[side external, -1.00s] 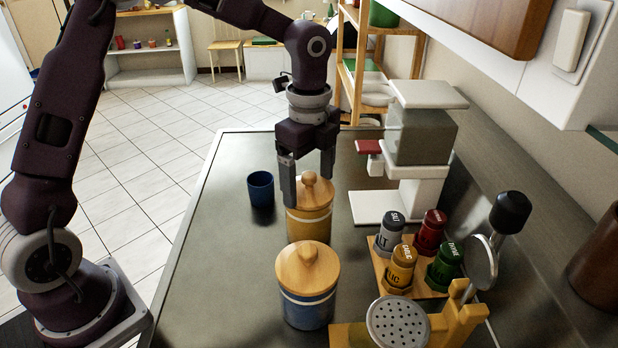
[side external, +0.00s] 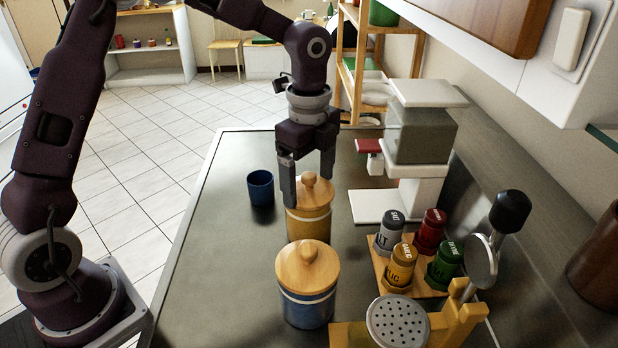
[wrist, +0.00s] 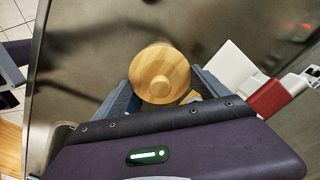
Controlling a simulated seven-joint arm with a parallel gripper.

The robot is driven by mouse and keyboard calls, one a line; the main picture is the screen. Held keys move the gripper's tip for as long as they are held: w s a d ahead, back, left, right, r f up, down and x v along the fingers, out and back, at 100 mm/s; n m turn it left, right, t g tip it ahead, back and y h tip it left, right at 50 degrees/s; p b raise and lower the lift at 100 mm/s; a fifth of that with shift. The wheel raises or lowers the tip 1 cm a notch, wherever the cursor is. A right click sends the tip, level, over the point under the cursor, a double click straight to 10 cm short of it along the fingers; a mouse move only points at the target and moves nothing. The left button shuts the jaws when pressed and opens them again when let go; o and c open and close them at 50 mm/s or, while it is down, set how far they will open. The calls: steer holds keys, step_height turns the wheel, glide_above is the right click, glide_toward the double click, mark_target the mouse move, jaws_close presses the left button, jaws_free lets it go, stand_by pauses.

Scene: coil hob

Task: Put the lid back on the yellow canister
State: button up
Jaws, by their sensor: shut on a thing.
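The yellow canister (side external: 308,228) stands on the dark counter, in the middle of the side view. Its round wooden lid (side external: 316,197) with a knob is at the canister's top and looks level. I cannot tell whether a thin gap is left between them. My gripper (side external: 307,187) points down with one finger on each side of the lid and is shut on it. In the wrist view the lid (wrist: 160,73) lies between the fingers, and a small yellowish patch shows at its lower right edge. The lid hides most of the canister there.
A blue canister with its own wooden lid (side external: 307,268) stands just in front. A dark blue cup (side external: 261,188) is at the left. A rack of several spice jars (side external: 400,268) and a white machine (side external: 420,150) stand at the right.

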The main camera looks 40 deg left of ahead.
steer(key=shift+c, duration=0.2)
steer(key=o, duration=1.2)
steer(key=shift+o, duration=0.2)
steer(key=shift+r, duration=3.5)
jaws_close()
steer(key=shift+f, duration=0.1)
